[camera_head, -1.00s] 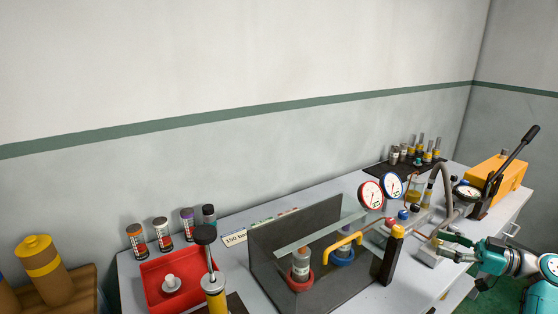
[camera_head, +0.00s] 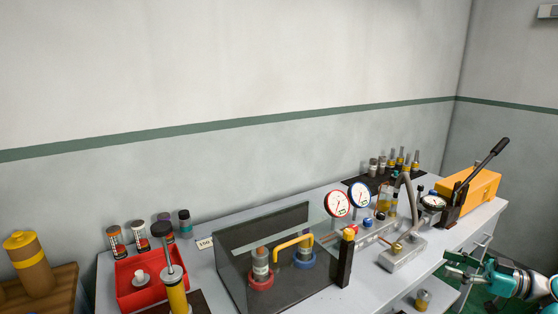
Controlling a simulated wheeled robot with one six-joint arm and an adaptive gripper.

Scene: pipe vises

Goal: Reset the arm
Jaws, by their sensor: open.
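My gripper (camera_head: 451,266) is at the right, in front of the workbench's front edge. It is open, and nothing shows between its fingers. My teal and grey arm (camera_head: 505,279) reaches in from the lower right corner. The nearest thing on the bench is a grey block with a brass fitting (camera_head: 402,257), to the left of the gripper and apart from it.
The bench (camera_head: 376,294) carries a clear-fronted box (camera_head: 228,283), red and blue gauges (camera_head: 337,203), an orange hand pump (camera_head: 470,188) with a raised black lever, and a red tray (camera_head: 125,291).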

